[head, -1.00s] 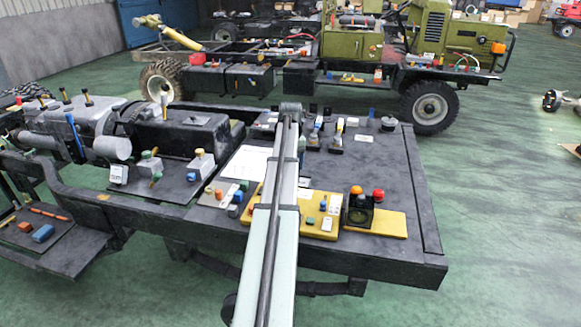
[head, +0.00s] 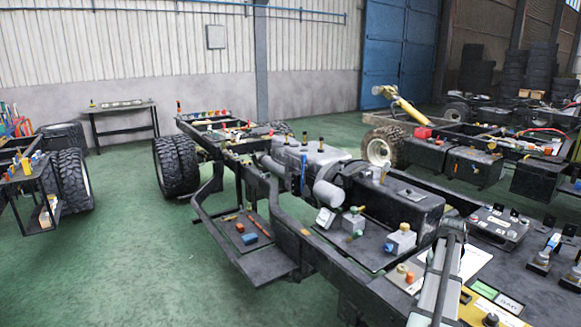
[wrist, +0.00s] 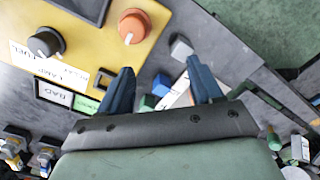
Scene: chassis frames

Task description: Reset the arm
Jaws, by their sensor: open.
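My gripper (wrist: 162,80) is open in the wrist view, its two dark blue fingers apart with nothing gripped. It is above the deck of the black chassis frame (head: 345,285). Below and between the fingers lie blue blocks (wrist: 161,85) and a white strip (wrist: 180,96). A grey block (wrist: 181,47) is just beyond the fingertips. A yellow panel (wrist: 90,50) with a black knob (wrist: 46,43) and an orange knob (wrist: 133,26) is to the left. In the head view, part of my arm shows at the lower right; the gripper cannot be made out there.
The deck bears a BAD label (wrist: 54,92), a green label (wrist: 86,104) and switches. Grey boxes (head: 401,239) stand on the chassis. A second chassis (head: 427,152) is behind, a wheeled bench (head: 30,180) at left, a table (head: 120,108) by the wall. Green floor (head: 150,265) is open at front left.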

